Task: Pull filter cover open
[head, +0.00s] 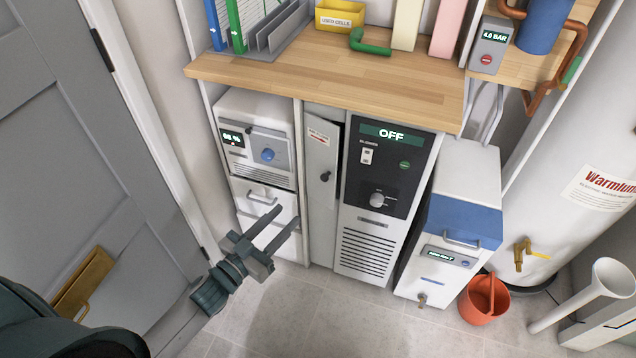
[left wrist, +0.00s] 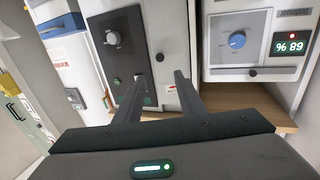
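No label that I can read says filter, so I cannot tell for sure which panel is the filter cover. A white unit (head: 255,108) at the left under the counter has a percent display, a blue dial (head: 268,155), a small dark knob (left wrist: 248,72) and slats. Right of it is a narrow grey door (head: 319,205) with a dark knob and a red-marked label. A dark gap shows along its right edge. My left gripper (head: 288,217) is open and empty in front of these units. In the left wrist view, its fingers (left wrist: 158,75) are apart with nothing between them. My right gripper is not in view.
A wooden counter (head: 330,82) overhangs the units. The blower unit (head: 366,248) reads OFF. A white and blue unit (head: 465,218) and an orange bucket (head: 484,300) stand to the right. A grey door (head: 80,150) borders the left. The floor (head: 320,320) in front is clear.

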